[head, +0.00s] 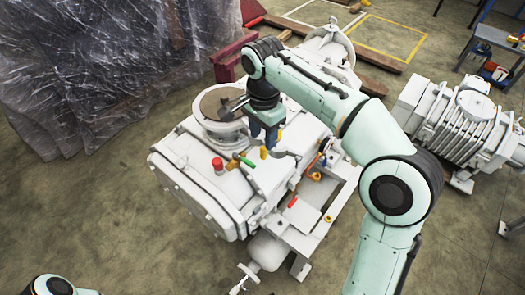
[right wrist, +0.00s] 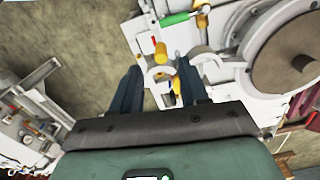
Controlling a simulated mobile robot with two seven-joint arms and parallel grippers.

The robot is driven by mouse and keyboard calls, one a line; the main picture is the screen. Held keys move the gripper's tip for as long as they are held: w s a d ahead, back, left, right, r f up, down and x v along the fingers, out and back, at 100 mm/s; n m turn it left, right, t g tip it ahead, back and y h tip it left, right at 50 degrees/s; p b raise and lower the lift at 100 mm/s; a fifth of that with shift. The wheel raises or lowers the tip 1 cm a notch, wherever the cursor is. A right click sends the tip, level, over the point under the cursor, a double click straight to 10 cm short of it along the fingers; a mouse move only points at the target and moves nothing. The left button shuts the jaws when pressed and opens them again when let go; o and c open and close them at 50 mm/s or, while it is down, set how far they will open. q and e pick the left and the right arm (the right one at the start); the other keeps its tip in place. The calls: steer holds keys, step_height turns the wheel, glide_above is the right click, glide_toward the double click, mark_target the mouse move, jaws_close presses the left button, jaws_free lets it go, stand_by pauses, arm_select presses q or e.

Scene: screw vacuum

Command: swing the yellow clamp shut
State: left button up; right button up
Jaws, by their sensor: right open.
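The white vacuum machine (head: 215,190) stands in the middle of the head view, with small coloured fittings on its top. A yellow clamp piece (head: 264,153) shows just below my right gripper (head: 265,138), which points down over the machine's top edge. In the right wrist view the yellow piece (right wrist: 160,48) lies ahead of my right gripper (right wrist: 160,66), between the lines of its two fingers. The fingers are apart, with nothing clearly held. Whether a finger touches the clamp cannot be told. My left gripper is not in view.
A green-handled valve (head: 240,158) and a red cap (head: 217,164) sit close by on the top. A round port (head: 218,108) rises behind them. A finned grey unit (head: 468,125) stands at the right. Plastic-wrapped goods (head: 95,75) fill the upper left.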

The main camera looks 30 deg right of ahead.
mark_target(263, 148)
step_height(263, 148, down, 6)
steer(key=shift+f+b, duration=0.1)
steer(key=shift+b, duration=0.4)
jaws_close()
